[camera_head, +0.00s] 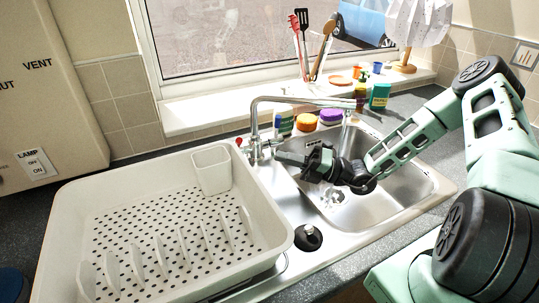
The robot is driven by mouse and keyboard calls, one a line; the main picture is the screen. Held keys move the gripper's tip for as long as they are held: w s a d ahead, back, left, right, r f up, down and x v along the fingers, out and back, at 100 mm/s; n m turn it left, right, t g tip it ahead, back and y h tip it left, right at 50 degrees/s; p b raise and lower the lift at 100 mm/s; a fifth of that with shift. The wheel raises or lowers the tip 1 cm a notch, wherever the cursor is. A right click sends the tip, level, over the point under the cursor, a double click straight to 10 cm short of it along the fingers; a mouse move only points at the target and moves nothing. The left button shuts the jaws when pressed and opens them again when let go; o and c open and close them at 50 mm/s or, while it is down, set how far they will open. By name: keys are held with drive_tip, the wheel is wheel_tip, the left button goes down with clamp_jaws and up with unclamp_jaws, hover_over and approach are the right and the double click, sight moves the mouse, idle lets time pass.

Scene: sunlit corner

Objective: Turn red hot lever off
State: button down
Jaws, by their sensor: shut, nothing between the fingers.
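The silver tap (254,118) stands at the back of the sink, its spout reaching right over the basin. Its hot lever, with a small red tip (239,142), is on the left side of the tap base. What looks like a stream of water (346,132) falls from the spout. My gripper (279,156) is shut and empty, pointing left just in front and right of the tap base. A gap seems to remain between it and the red lever. The lever's exact angle is too small to tell.
A white dish rack (81,205) fills the left of the counter. The steel sink basin (400,208) lies under my arm. A black plug (308,237) sits in front of the tap. Jars, including an orange-lidded one (306,122), and bottles stand behind the basin.

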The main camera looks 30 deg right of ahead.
drive_tip(key=p+x, duration=0.2)
drive_tip(key=x, duration=0.6)
drive_tip(key=shift+w+a+r, duration=0.15)
drive_tip(key=shift+a, duration=0.2)
